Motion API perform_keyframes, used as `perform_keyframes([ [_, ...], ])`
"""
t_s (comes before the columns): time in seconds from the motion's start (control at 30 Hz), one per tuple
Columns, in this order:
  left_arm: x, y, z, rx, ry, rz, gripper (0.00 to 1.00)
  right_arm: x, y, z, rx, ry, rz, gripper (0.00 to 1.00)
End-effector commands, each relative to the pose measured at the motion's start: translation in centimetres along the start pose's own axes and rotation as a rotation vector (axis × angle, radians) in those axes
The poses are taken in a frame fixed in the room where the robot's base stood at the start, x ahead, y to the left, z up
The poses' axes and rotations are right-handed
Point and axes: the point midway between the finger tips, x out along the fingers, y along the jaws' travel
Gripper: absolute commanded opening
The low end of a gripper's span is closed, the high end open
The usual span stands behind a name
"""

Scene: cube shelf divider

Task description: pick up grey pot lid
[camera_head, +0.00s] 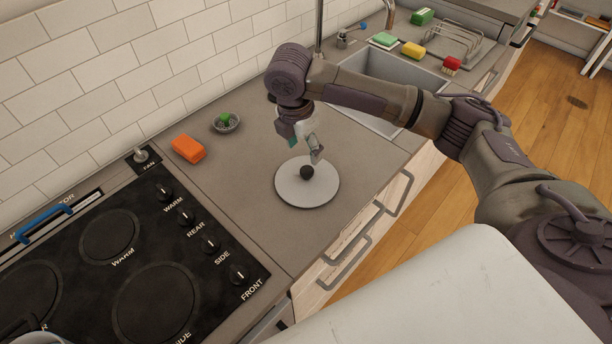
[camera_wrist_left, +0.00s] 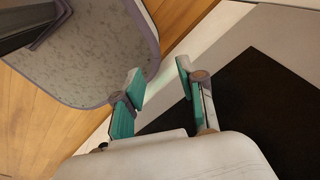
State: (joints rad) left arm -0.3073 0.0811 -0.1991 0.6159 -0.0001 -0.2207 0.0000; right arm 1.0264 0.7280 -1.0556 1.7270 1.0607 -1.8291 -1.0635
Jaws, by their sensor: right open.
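The grey pot lid (camera_head: 307,195) lies flat on the countertop, a round pale disc with a dark round knob (camera_head: 307,172) at its top. My right gripper (camera_head: 304,149) is open and points down just above the knob, apparently apart from it. Nothing shows between its fingers. My left gripper (camera_wrist_left: 159,80) shows only in the left wrist view, with its green-padded fingers apart and empty, away from the lid.
An orange block (camera_head: 188,148) and a small bowl with a green item (camera_head: 226,122) stand left of the lid. A black cooktop (camera_head: 110,270) fills the near left. The sink (camera_head: 385,80) lies behind my right arm. Bare counter surrounds the lid.

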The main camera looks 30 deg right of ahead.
Motion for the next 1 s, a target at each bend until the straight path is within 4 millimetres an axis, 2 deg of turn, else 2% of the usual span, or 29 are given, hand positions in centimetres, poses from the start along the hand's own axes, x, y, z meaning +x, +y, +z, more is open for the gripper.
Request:
perform_keyframes([
  [0.13,-0.6,0.1,0.5,0.000,-0.008,0.001,0.40,2.7,-0.1,0.0,0.000,0.001,-0.003,0.65],
  [0.43,-1.3,-0.2,-1.3,0.001,0.017,-0.002,0.40,5.1,-0.1,-0.1,0.000,0.001,-0.001,0.65],
  [0.57,-2.4,-0.2,-1.7,0.001,0.023,-0.002,0.40,7.0,-0.1,-0.1,0.000,0.000,-0.002,0.65],
  [0.7,-2.6,-0.2,-1.6,0.001,0.022,-0.001,0.40,8.9,-0.1,-0.2,0.000,0.000,0.000,0.65],
  [1.0,-2.6,0.0,-1.2,0.001,0.014,0.000,0.40,9.6,0.0,-0.2,-0.001,-0.001,0.003,0.65],
])
